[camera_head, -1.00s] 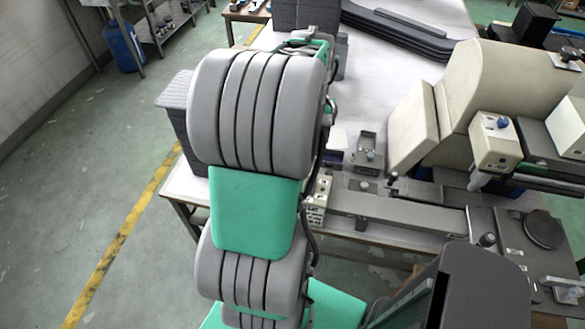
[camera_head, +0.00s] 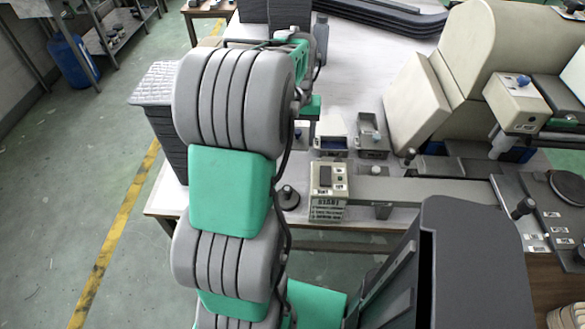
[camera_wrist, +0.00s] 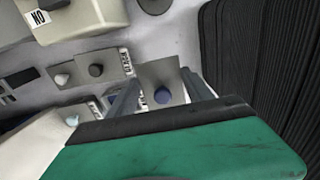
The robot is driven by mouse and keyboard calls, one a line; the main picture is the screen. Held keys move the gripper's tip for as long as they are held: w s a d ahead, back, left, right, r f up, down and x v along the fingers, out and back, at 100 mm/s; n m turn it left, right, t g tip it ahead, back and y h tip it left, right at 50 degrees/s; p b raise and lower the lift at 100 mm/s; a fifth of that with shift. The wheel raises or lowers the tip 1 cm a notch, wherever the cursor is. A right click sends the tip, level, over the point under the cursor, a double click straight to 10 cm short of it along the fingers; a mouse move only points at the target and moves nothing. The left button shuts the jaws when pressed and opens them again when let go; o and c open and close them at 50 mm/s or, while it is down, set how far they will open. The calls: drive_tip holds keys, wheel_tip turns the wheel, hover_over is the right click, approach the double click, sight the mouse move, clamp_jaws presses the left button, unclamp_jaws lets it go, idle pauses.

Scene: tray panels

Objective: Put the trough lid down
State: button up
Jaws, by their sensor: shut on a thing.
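My gripper (camera_wrist: 160,78) shows in the wrist view with its two grey fingers reaching up from the green hand. Between the fingers is a grey plate with a dark blue knob (camera_wrist: 163,97), which I take to be the trough lid. How the fingers touch it is not clear. In the head view my arm hides most of the gripper. Right of the arm there, a small open trough with a blue inside (camera_head: 331,144) sits on the table. Whether the lid touches anything below it cannot be told.
A grey box with a knob (camera_head: 372,138) stands just right of the trough. A START control box (camera_head: 328,190) is in front. A cream machine (camera_head: 480,60) fills the right side. A dark ribbed stack (camera_head: 160,105) stands left of my arm. White tabletop is free behind.

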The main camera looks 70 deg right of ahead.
sight(297, 167)
wheel_tip(297, 167, down, 10)
drive_tip(key=shift+r+p, duration=0.15)
drive_tip(key=shift+p, duration=0.25)
drive_tip(key=o, duration=0.9)
drive_tip(key=shift+f, duration=0.25)
drive_tip(key=shift+o, duration=0.8)
drive_tip(key=shift+r, duration=0.1)
wheel_tip(297, 167, up, 12)
drive_tip(key=shift+r+b, duration=0.15)
drive_tip(key=shift+b, duration=0.25)
